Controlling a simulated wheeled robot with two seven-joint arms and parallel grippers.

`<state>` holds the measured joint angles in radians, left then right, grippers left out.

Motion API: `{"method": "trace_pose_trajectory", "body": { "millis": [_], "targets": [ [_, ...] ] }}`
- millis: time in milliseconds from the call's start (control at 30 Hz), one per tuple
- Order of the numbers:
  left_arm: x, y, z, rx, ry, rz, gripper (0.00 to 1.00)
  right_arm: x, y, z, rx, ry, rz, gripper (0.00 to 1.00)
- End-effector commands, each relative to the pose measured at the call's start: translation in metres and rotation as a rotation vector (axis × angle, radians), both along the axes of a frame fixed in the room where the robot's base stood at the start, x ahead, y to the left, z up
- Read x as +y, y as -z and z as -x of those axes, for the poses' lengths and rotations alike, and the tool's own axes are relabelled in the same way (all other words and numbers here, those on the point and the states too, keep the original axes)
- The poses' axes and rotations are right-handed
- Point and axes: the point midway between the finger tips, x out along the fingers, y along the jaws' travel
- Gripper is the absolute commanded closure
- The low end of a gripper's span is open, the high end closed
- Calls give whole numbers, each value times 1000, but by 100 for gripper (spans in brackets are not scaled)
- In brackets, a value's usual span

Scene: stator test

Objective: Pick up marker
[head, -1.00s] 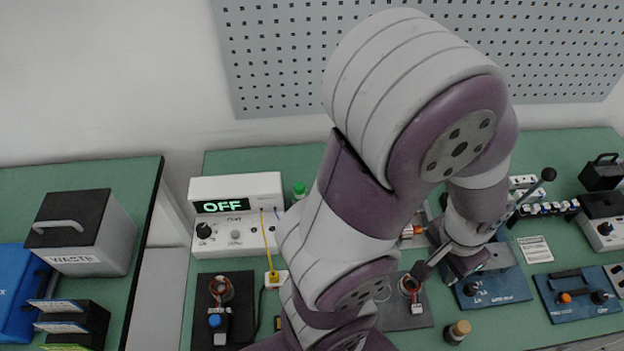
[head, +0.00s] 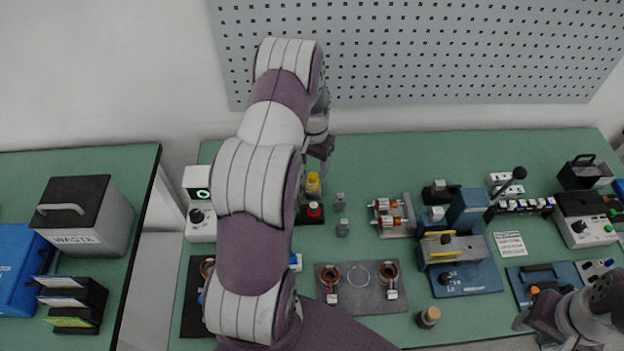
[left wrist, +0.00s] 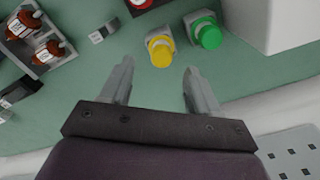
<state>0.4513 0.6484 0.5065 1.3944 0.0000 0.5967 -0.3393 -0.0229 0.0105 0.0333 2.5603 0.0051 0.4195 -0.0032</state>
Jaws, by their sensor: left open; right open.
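A short yellow-capped cylinder (head: 313,182), possibly a marker, stands at the back of the green bench. In the left wrist view the yellow-capped cylinder (left wrist: 160,50) is just beyond my open left gripper (left wrist: 159,68), roughly in line with the gap between the fingers. A green-capped cylinder (left wrist: 206,33) is beside it, to the right; in the head view my arm hides it. In the head view my left gripper (head: 322,150) is behind the yellow cap, with nothing between its fingers. My right gripper (head: 540,322) is at the bottom right edge, open.
A red button (head: 314,211) is in front of the yellow cap. Two small grey blocks (head: 341,215) and a tray of red-brown rotors (head: 410,218) stand to the right. The white tester (head: 199,200) is left, partly hidden by my arm. The pegboard (head: 420,50) is behind.

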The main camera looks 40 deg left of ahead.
Motion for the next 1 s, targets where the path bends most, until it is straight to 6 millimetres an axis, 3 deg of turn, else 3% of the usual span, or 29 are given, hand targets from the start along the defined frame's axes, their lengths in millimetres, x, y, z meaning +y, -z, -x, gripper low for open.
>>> {"method": "trace_pose_trajectory", "body": {
  "millis": [167,300,400,667,833,867,1000],
  "targets": [
    [0,18,-1,0,0,0,39,0,-10,0,0,0,0,57],
    [2,44,-1,1,0,0,39,0,-27,0,0,0,0,57],
    [2,60,-2,-2,1,-1,39,0,-27,0,0,0,0,57],
    [2,67,-3,-4,0,-1,39,0,-26,0,0,0,0,57],
    [2,66,-3,-4,0,-1,94,0,-26,0,0,0,0,57],
    [2,66,-3,-4,0,-1,99,0,-26,0,0,0,0,57],
    [2,66,-3,-4,0,-2,99,0,-26,0,0,0,0,57]
  ]
}}
